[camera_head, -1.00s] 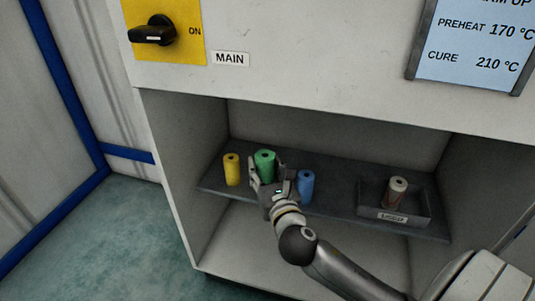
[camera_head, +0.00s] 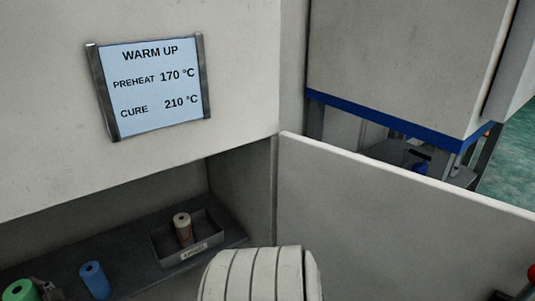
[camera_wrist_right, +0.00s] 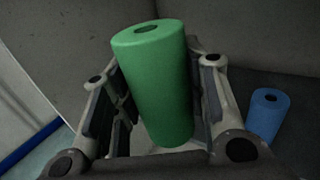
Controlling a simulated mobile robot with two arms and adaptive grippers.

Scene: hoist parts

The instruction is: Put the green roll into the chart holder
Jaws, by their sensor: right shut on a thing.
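The green roll (camera_head: 18,291) shows at the lower left corner of the head view, partly cut off by the frame edge. It stands between the fingers of my right gripper (camera_wrist_right: 157,110) in the right wrist view, which is shut on it. In that view the roll is upright with a slight lean, its hollow top facing up. In the head view only a small part of the right gripper (camera_head: 46,290) shows beside the roll. My left gripper is not in view. I cannot pick out a chart holder for certain.
A blue roll (camera_head: 95,280) stands on the dark shelf (camera_head: 140,277), right of the green one. A labelled tray (camera_head: 215,238) holds a pale roll (camera_head: 183,228). Above is a WARM UP sign (camera_head: 156,86). An open white door panel (camera_head: 400,220) stands at the right.

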